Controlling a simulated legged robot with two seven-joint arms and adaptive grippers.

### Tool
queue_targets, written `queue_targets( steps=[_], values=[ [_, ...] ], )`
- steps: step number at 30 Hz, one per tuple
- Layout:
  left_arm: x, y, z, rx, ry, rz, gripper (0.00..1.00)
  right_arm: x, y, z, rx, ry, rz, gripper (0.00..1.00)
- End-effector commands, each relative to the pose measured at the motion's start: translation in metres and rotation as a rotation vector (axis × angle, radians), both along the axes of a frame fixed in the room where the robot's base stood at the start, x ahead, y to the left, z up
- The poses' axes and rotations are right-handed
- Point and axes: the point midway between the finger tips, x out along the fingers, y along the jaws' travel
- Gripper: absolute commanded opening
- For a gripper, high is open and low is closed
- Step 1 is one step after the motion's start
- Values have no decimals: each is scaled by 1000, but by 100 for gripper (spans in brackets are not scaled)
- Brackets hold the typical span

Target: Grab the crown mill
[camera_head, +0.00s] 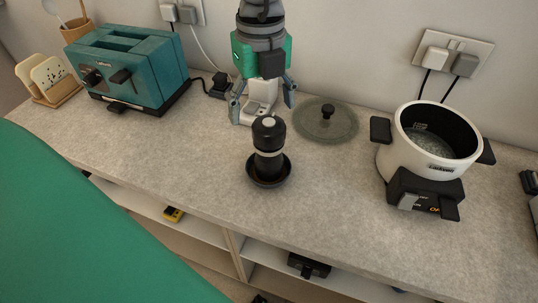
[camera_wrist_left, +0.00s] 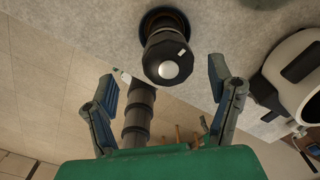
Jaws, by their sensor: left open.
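The mill (camera_head: 268,145) is black with a pale band around its middle. It stands upright in a small dark dish (camera_head: 283,173) on the counter. My left gripper (camera_head: 263,102) points down behind the mill, with its fingers spread apart and empty. In the left wrist view the mill (camera_wrist_left: 166,58) appears above and between the two open fingertips (camera_wrist_left: 163,85), its round top toward the camera. I see no contact between the fingers and the mill. My right gripper is in neither view.
A glass lid (camera_head: 335,124) lies right of my gripper. A white pot cooker (camera_head: 430,155) stands farther right. A white object (camera_head: 261,91) shows behind my fingers. A teal toaster (camera_head: 140,66) stands at the left. The counter (camera_head: 185,140) left of the mill is clear.

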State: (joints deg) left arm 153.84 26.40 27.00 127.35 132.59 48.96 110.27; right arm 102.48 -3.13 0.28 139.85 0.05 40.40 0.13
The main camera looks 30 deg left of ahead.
Motion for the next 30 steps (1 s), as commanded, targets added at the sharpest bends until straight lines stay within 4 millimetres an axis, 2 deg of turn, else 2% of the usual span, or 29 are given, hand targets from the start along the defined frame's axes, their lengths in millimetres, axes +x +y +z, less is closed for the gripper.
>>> queue_targets(
  steps=[5,13,22,23,24,29,30],
  values=[
    [0,-3,-12,4,0,-3,76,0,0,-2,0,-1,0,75],
    [5,-7,-51,4,0,-3,76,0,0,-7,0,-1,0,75],
    [5,-5,-56,1,-4,-1,76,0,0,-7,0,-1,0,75],
    [5,-5,-56,1,-4,-1,72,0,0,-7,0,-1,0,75],
    [5,-5,-56,1,-4,-1,58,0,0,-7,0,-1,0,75],
    [5,-6,-56,2,-3,-2,2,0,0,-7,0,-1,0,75],
    [6,-6,-56,1,-4,-2,0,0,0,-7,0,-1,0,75]
  ],
)
